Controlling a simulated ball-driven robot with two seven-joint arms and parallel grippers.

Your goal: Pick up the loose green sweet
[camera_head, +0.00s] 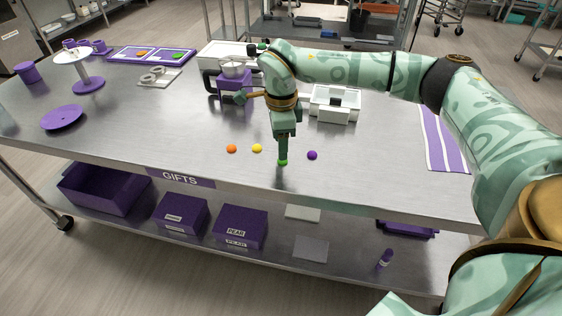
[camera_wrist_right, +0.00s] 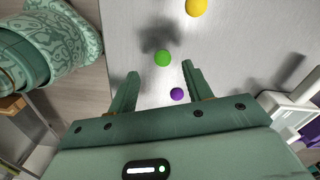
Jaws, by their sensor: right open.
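The loose green sweet (camera_head: 283,162) lies on the steel table near its front edge. It also shows in the right wrist view (camera_wrist_right: 163,58), just past the fingertips and roughly between their lines. My right gripper (camera_head: 283,152) points down over the sweet, open and empty, and partly covers it in the head view. In the right wrist view its two fingers (camera_wrist_right: 160,72) stand apart. I cannot tell the exact height left between fingertips and sweet. My left gripper is not in view.
An orange sweet (camera_head: 231,148) and a yellow sweet (camera_head: 257,148) lie left of the gripper; a purple sweet (camera_head: 312,155) lies right. Behind stand the purple and white depositor (camera_head: 233,80) and a white box (camera_head: 335,113). A striped cloth (camera_head: 440,140) lies right.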

